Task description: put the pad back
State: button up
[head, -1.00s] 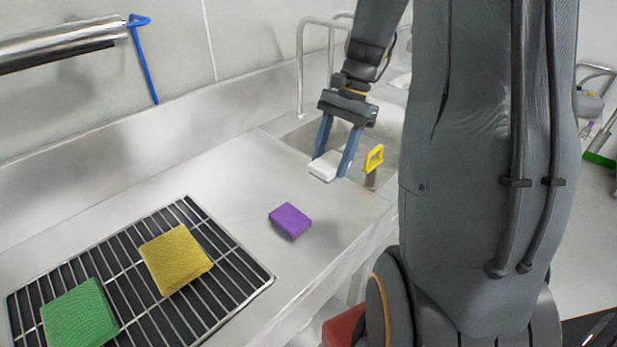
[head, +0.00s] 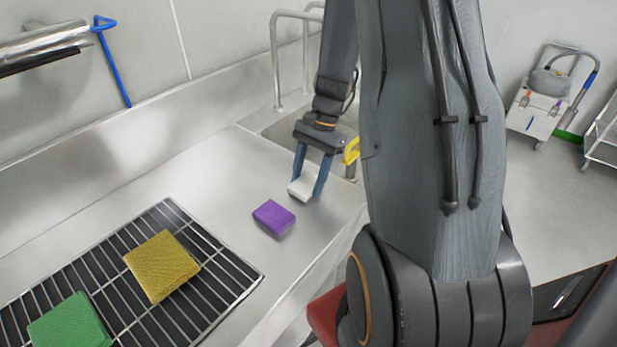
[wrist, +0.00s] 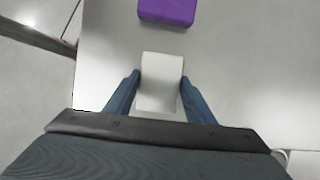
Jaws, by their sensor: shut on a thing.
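A white pad (head: 301,188) is held between the blue fingers of my gripper (head: 307,180), over the steel counter close to the sink. In the wrist view the white pad (wrist: 161,82) sits between both fingertips (wrist: 160,85). A purple pad (head: 273,217) lies on the counter just to the left and nearer in the head view; the wrist view shows it ahead of the white pad (wrist: 168,10). A yellow pad (head: 161,265) and a green pad (head: 69,324) lie on a wire rack (head: 213,262). I cannot tell whether the white pad touches the counter.
A sink (head: 275,121) with a rail lies behind my gripper, and a yellow-handled item (head: 352,150) stands at its edge. The counter's front edge (head: 325,243) is close. Bare counter (head: 150,190) lies between rack and back wall. A trolley (head: 541,103) stands at right.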

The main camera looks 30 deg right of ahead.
jog(key=shift+f, duration=0.15)
jog(key=o, duration=1)
jog(key=b+v, duration=0.3)
jog(key=v, duration=0.8)
jog(key=s+a+f+n+t+h, duration=0.1)
jog(key=s+a+n, duration=0.2)
jog(key=a+n, duration=0.1)
jog(key=s+a+f+n+t+h, duration=0.1)
jog(key=s+a+n+h, duration=0.1)
jog(key=a+n, duration=0.3)
jog(key=s+a+f+n+t+h, duration=0.1)
jog(key=s+a+n, duration=0.3)
jog(key=a, duration=0.4)
jog(key=shift+s+a+n, duration=0.1)
jog(key=shift+a+n, duration=0.1)
jog(key=shift+n, duration=0.3)
